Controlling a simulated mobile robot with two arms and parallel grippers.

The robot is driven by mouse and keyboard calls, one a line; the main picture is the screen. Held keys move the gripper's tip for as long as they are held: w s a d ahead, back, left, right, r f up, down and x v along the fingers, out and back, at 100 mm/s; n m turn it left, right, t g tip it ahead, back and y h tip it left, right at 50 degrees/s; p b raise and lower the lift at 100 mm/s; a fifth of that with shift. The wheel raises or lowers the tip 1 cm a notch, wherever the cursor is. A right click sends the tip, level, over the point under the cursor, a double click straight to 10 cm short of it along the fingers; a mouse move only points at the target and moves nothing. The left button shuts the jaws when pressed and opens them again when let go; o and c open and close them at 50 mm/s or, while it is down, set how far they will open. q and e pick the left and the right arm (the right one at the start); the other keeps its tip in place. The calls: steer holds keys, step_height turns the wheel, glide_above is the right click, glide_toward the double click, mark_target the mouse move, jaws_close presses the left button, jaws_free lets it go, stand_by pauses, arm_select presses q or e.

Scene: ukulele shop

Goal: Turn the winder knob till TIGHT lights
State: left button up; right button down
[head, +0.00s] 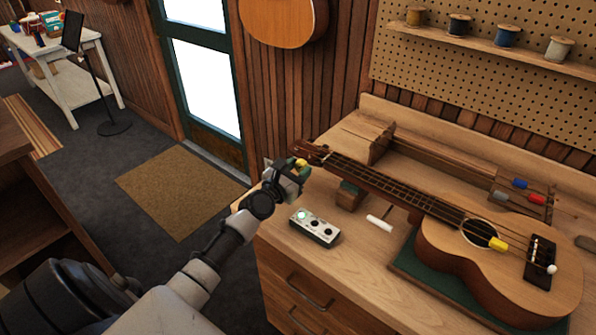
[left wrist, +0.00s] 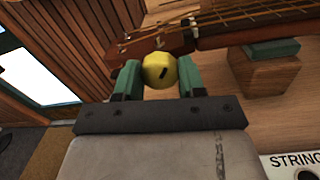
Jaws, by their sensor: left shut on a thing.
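The yellow winder knob (head: 301,163) is at the headstock end of the ukulele (head: 455,225). In the left wrist view the round yellow knob (left wrist: 160,71) sits between my green fingers, with a short dark slanted mark on its face. My left gripper (head: 292,172) is shut on it. The indicator box (head: 315,227) lies on the bench below the headstock. Its leftmost lamp glows pale green and its other lamps look dark. The labels are too small to read there; the left wrist view shows only "STRING" on a box corner (left wrist: 290,160). My right gripper is out of view.
The ukulele lies on a green mat (head: 408,262), its neck on a wooden block (head: 349,196). A white cylinder (head: 380,223) lies near the box. A yellow piece (head: 497,243) is by the sound hole. A tool rack (head: 510,197) stands behind. The front bench top is mostly clear.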

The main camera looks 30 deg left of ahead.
arm_select(q)
steer(key=m+b, duration=0.2)
steer(key=m, duration=0.3)
steer(key=shift+f+m, duration=0.15)
steer(key=shift+m, duration=0.25)
steer(key=m+b, duration=0.1)
steer(key=m, duration=0.3)
steer(key=shift+m, duration=0.3)
steer(key=m+b, duration=0.1)
steer(key=m, duration=0.3)
steer(key=shift+m+h+b, duration=0.3)
steer(key=shift+m+b, duration=0.3)
steer(key=shift+m, duration=1.8)
steer(key=o, duration=0.6)
steer(key=shift+o, duration=0.2)
steer(key=shift+s, duration=0.15)
